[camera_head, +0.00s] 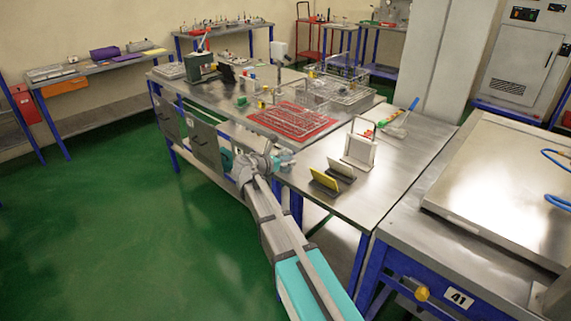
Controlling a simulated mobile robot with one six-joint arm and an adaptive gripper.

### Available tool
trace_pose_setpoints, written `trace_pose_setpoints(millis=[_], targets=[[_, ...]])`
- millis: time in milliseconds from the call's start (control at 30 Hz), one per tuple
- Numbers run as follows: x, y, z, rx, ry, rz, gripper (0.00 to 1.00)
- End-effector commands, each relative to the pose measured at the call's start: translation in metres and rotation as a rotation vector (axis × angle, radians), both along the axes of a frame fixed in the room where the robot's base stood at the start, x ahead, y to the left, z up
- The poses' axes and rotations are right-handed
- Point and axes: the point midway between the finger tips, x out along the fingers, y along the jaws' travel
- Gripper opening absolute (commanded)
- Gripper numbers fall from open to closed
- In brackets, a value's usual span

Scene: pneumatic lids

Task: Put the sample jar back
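My arm reaches from the lower middle of the picture up to the front edge of the long metal workbench (395,190). My gripper (268,150) is at the arm's far end, by that edge. It is small and partly covered by the wrist, so I cannot tell whether its fingers are open or shut or hold anything. I cannot make out a sample jar for certain. Several small items, one of them a small yellow one (262,104), stand on the bench beyond my gripper, too small to identify.
A red mat (329,128) with a wire rack (300,118) lies beyond my gripper. Wire baskets (350,95) stand behind it. A yellow panel (325,181) and a white framed stand (359,150) are to the right. A large metal lid (510,170) covers the right bench. Green floor is clear at left.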

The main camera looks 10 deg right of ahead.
Motion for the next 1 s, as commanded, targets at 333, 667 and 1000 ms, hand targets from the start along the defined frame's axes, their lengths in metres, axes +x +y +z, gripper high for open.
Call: trace_pose_setpoints(millis=[333,667,1000], targets=[[0.0,0.0,0.0,0.0,0.0,0.0,0.12],[0.0,0.0,0.005,0.0,0.0,0.0,0.12],[0.0,0.0,0.028,0.0,0.0,0.0,0.12]])
